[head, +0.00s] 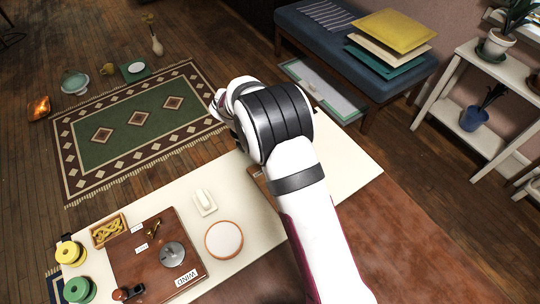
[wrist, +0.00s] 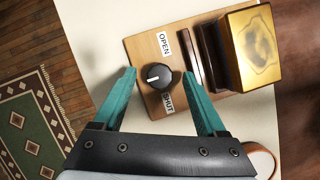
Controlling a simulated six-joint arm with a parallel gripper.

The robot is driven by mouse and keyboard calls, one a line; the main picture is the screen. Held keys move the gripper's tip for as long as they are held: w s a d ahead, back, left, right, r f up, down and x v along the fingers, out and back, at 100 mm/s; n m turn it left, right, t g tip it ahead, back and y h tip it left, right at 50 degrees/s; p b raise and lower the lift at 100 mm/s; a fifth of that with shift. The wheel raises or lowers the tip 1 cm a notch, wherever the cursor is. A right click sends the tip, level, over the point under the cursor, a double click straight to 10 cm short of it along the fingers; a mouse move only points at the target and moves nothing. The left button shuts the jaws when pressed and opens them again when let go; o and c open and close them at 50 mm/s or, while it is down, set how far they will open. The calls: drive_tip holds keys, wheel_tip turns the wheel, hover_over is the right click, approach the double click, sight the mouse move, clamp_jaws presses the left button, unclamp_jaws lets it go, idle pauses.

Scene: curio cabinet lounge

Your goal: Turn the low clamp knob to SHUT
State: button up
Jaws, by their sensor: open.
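The clamp knob (wrist: 159,76) is a round black knob with a white mark that seems to point left, toward neither label. It sits on a light wooden board (wrist: 141,54). The OPEN label (wrist: 164,44) lies above it in the wrist view, and the SHUT label (wrist: 168,103) lies below it, partly hidden by a finger. My gripper (wrist: 158,73) is open, its teal fingers on either side of the knob with visible gaps. Whether the fingertips are level with it I cannot tell. In the head view my arm hides the gripper and the knob.
A gold-faced block (wrist: 252,47) and upright dark wooden plates (wrist: 204,54) stand right of the knob. On the white table (head: 345,165) are a round pale lid (head: 224,239), a white switch (head: 204,202) and a brown WIND board (head: 130,262).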

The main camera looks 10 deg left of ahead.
drive_tip(key=shift+f, duration=0.15)
clamp_jaws()
idle(0.4)
